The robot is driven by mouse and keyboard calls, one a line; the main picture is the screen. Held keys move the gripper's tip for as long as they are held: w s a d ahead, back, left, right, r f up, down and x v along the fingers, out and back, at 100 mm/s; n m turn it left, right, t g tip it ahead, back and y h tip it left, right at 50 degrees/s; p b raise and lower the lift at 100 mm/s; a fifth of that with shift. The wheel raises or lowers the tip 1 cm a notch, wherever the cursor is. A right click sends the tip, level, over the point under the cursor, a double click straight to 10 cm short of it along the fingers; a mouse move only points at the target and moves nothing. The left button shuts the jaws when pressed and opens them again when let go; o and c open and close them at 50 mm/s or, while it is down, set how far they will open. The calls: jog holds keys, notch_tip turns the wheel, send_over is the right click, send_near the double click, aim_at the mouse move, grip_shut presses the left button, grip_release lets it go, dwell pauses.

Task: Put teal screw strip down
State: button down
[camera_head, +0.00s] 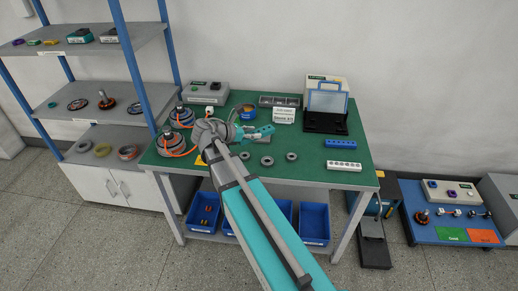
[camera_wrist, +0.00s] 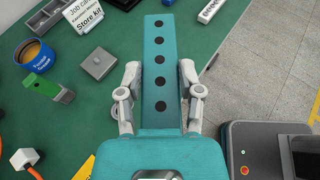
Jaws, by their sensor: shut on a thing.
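The teal screw strip (camera_wrist: 160,48) is a long flat bar with a row of several dark holes. In the wrist view it points straight ahead from my gripper (camera_wrist: 160,68), with a finger on each side of it. My gripper is shut on the strip. In the head view the teal strip (camera_head: 263,132) shows small above the green table (camera_head: 311,174), near its middle. My arm hides part of the table there. Whether the strip touches the tabletop cannot be told.
A blue strip (camera_head: 343,143) and a white strip (camera_head: 343,166) lie at the table's right. Grey rings (camera_head: 267,160) lie near the front. The job card (camera_head: 284,115) and black open case (camera_head: 326,122) stand behind. Green surface between rings and strips is clear.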

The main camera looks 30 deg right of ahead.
jog(key=w+a+f+n+t+b, duration=0.1)
jog(key=w+a+f+b, duration=0.2)
jog(key=a+f+b, duration=0.1)
jog(key=shift+a+f+b, duration=0.4)
jog(key=shift+f+b, duration=0.2)
jog(key=shift+f, duration=0.3)
jog(key=shift+w, duration=0.2)
jog(key=b, duration=0.9)
send_over(236, 151)
notch_tip(236, 151, down, 9)
jog(key=shift+s+a+f, duration=0.1)
jog(key=shift+a, duration=0.05)
